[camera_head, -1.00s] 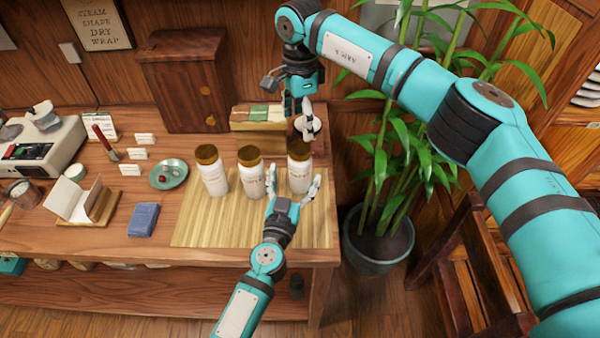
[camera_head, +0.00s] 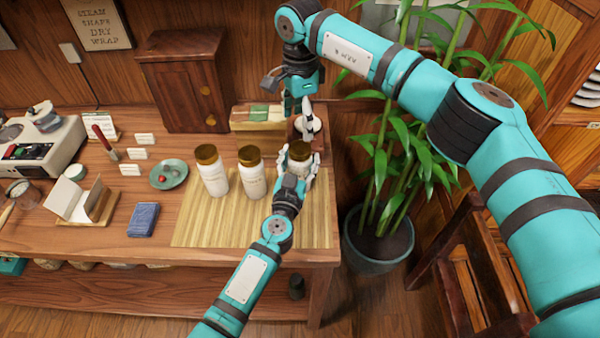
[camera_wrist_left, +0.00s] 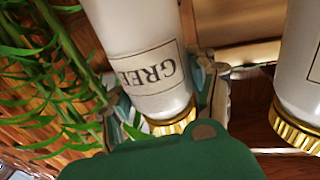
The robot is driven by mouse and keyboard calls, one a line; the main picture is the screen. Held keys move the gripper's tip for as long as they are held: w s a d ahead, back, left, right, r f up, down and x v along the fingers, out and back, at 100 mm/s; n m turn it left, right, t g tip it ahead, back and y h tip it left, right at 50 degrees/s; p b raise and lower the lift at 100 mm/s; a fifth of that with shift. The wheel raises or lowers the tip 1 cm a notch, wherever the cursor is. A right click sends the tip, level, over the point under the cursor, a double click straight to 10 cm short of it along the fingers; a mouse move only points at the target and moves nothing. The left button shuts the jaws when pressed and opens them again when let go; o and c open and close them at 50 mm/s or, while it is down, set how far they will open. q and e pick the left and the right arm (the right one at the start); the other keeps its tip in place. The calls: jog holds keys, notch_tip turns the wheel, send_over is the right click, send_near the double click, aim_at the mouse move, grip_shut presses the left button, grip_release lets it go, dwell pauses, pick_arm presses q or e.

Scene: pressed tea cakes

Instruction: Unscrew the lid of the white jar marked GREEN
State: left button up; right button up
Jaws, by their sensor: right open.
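The white jar marked GREEN (camera_wrist_left: 150,62) is the rightmost of three white jars with gold lids; its label partly shows, upside down, in the left wrist view. Its gold lid (camera_head: 299,149) shows in the head view, while my left gripper (camera_head: 297,168) hides much of its body. The left fingers stand on both sides of the jar, close to its wall; I cannot tell whether they press on it. The left wrist view also shows these fingers (camera_wrist_left: 165,100). My right gripper (camera_head: 298,106) is open and empty, pointing down above and behind the jar.
The other two jars (camera_head: 212,172) (camera_head: 251,174) stand upright close to the left on a bamboo mat (camera_head: 205,233). A wooden box with packets (camera_head: 262,116) is behind. A plant (camera_head: 400,150) stands right of the table. The mat's front is clear.

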aim_at(300, 147)
pick_arm(q)
grip_shut()
pick_arm(e)
jog(key=m, duration=0.4)
jog(key=shift+m, duration=0.3)
jog(key=m, duration=0.4)
jog(key=shift+m, duration=0.4)
jog(key=m, duration=1.3)
jog(key=shift+m, duration=0.3)
jog(key=m, duration=0.6)
jog(key=shift+m, duration=0.4)
jog(key=m, duration=1)
jog(key=shift+f+m, duration=0.3)
jog(key=shift+f, duration=0.05)
notch_tip(300, 147, down, 7)
jog(key=shift+f, duration=0.15)
